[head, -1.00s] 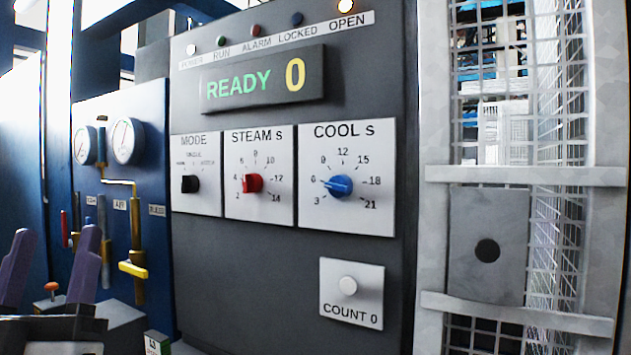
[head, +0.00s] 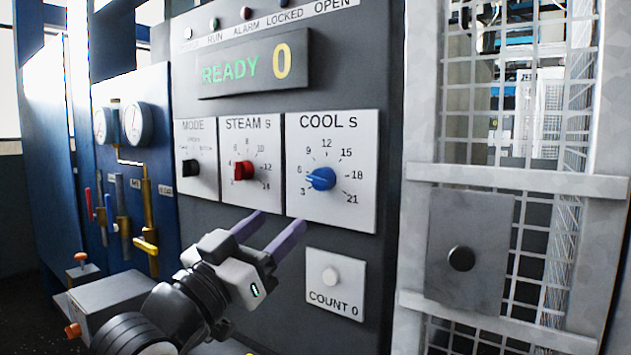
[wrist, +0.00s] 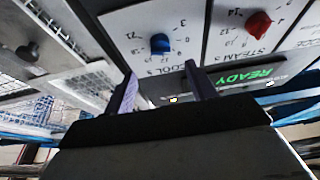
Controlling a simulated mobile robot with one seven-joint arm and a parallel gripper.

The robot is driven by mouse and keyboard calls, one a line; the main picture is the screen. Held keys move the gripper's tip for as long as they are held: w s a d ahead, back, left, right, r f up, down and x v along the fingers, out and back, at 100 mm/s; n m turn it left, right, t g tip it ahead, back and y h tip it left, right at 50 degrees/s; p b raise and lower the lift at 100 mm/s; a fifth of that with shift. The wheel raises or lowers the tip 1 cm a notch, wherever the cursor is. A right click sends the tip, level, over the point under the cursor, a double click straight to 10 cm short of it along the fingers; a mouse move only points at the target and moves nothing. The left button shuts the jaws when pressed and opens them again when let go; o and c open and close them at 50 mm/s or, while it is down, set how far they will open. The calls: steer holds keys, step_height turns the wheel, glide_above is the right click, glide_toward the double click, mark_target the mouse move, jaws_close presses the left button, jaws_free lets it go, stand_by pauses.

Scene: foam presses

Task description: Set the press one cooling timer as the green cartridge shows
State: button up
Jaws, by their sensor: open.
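The blue COOL s knob (head: 321,178) sits on its white dial plate (head: 360,200), marked from 3 to 21. Its pointer is toward the left, near the 6. The knob also shows in the wrist view (wrist: 160,43), upside down, ahead of the fingers. My gripper (head: 278,226) is open and empty, with its two purple fingers below the COOL and STEAM plates, pointing up toward the panel. It also shows in the wrist view (wrist: 160,80), apart from the knob. I cannot make out a green cartridge in the current frames.
The red STEAM s knob (head: 243,170) and black MODE knob (head: 190,168) are left of the blue knob. The COUNT 0 button (head: 330,277) is below. The display (head: 253,66) reads READY 0. A mesh guard (head: 490,180) stands at the right.

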mark_target(319, 184)
steer(key=p+x, duration=0.4)
steer(key=x, duration=0.7)
steer(key=c, duration=1)
steer(key=shift+o, duration=0.2)
steer(key=shift+f+m+b, duration=0.1)
steer(key=shift+m+b, duration=0.2)
steer(key=shift+b, duration=0.25)
